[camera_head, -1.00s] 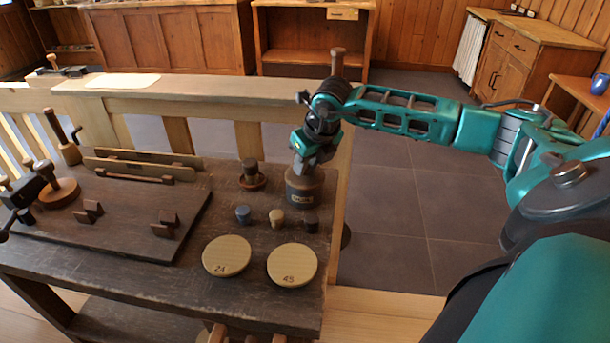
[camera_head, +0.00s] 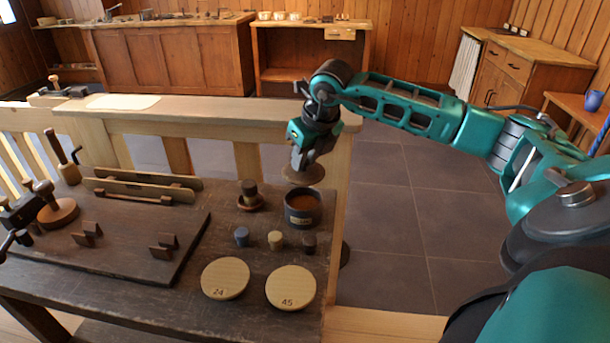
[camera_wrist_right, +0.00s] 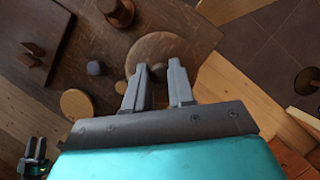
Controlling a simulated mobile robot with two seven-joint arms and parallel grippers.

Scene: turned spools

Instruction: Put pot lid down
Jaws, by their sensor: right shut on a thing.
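The pot (camera_head: 302,210) stands upright and open near the right edge of the dark bench, with brown contents showing. My right gripper (camera_head: 299,163) is shut on the pot lid (camera_head: 303,175), a round brown disc held in the air just above and behind the pot. In the right wrist view the lid (camera_wrist_right: 163,50) shows beyond the fingertips (camera_wrist_right: 160,68). The fingers hide part of the lid, and its grip point is not clear. My left gripper is not in the head view.
Two pale discs marked 24 (camera_head: 225,278) and 45 (camera_head: 290,287) lie in front. Blue (camera_head: 241,236), tan (camera_head: 275,240) and dark (camera_head: 309,244) pegs stand before the pot. A spool (camera_head: 249,195) stands to its left. A wooden rail (camera_head: 200,112) runs behind the bench.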

